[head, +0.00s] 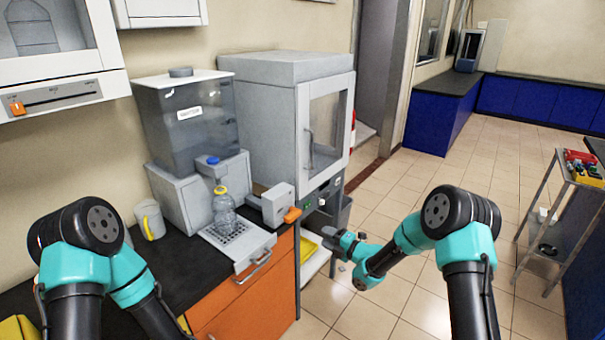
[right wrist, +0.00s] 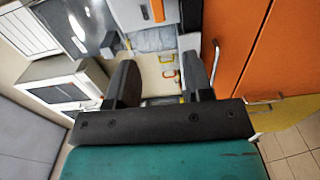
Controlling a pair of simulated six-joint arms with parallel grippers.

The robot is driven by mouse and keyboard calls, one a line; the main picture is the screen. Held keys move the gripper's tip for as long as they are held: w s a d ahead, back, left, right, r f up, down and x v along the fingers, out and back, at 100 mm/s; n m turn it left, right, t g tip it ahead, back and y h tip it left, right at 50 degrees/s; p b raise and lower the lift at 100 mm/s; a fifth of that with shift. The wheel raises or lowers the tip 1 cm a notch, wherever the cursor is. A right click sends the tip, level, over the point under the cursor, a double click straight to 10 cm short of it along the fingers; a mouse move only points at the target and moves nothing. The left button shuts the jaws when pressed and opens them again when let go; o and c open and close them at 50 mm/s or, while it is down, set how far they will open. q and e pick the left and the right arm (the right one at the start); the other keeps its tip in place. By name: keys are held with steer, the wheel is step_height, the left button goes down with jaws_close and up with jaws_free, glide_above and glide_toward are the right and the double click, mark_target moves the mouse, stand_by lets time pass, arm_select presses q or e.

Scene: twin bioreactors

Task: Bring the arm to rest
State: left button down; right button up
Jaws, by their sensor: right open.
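My right arm (head: 467,258), black and teal, rises at the lower right and reaches left over the floor in the head view. Its gripper (head: 335,240) is small there, in front of the gap beside the orange cabinet. In the right wrist view the two dark fingers of the right gripper (right wrist: 160,80) stand wide apart with nothing held between them. My left arm (head: 85,250) is bent at the lower left, over the dark counter. The left gripper is outside the frame.
A dispenser (head: 190,118) with a bottle (head: 224,212) on its drip tray stands on the counter, near a cup (head: 150,220). The orange cabinet (head: 240,300) and grey-white chamber (head: 270,110) are close to my right gripper. Tiled floor is clear toward the metal cart (head: 545,235).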

steer(key=s+d+f+m+g+h, duration=0.2)
steer(key=s+d+f+m+h, duration=0.15)
steer(key=s+f+m, duration=0.45)
steer(key=s+d+f+m+g+h, duration=0.2)
steer(key=s+f+m+h, duration=0.2)
steer(key=s+f+m, duration=0.4)
steer(key=s+d+f+m+g+h, duration=0.1)
steer(key=s+m+g, duration=0.2)
steer(key=s+m, duration=0.3)
steer(key=s+d+f+m+g+h, duration=0.1)
steer(key=s+m+g, duration=0.3)
steer(key=s, duration=1.3)
steer(key=f+m, duration=0.1)
steer(key=m, duration=0.2)
steer(key=shift+f, duration=0.25)
